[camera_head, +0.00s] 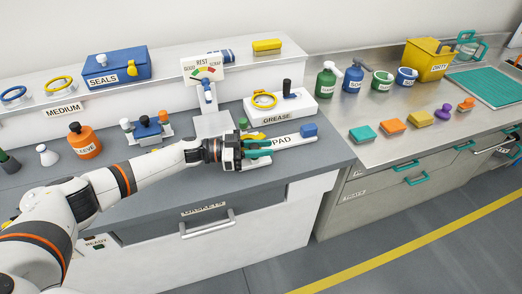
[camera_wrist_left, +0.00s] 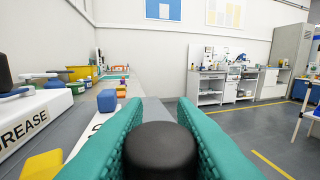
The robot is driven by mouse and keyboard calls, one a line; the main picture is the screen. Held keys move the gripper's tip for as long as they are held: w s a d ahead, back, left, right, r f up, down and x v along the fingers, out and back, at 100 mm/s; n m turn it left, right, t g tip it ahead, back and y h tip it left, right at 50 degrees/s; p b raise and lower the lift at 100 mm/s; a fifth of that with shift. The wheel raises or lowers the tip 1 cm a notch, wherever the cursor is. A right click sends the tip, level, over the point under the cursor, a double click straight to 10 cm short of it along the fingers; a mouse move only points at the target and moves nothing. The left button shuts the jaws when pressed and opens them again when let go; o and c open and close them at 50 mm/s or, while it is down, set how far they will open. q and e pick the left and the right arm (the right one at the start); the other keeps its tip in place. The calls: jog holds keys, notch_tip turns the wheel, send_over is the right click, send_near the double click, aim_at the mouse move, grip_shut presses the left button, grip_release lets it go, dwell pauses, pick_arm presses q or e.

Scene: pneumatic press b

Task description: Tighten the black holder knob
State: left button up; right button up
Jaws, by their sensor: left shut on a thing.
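My left gripper (camera_head: 262,148) reaches over the grey bench in the head view, near the white pad strip (camera_head: 294,139). In the left wrist view its two teal fingers (camera_wrist_left: 160,122) stand on either side of a black round knob (camera_wrist_left: 160,150) and are shut on it. The knob's top faces the wrist camera, and its lower part is hidden. In the head view the gripper hides the held knob. My right gripper shows in neither view.
A white grease block (camera_head: 280,107) with a yellow ring stands behind the gripper. A blue block (camera_head: 309,129) sits at the pad strip's right end. A gauge stand (camera_head: 203,68) rises behind. An orange sleeve bottle (camera_head: 84,142) stands left. Free bench lies in front.

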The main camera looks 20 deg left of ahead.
pick_arm(q)
jog(key=shift+r+g, duration=0.1)
jog(key=shift+g, duration=0.2)
jog(key=o, duration=1)
jog(key=shift+s+a, duration=0.1)
jog(key=shift+a, duration=0.1)
jog(key=b+v, duration=0.2)
jog(key=v, duration=0.8)
jog(key=shift+s+a, duration=0.1)
jog(key=shift+a, duration=0.05)
jog(key=shift+s+a, duration=0.2)
jog(key=shift+a, duration=0.35)
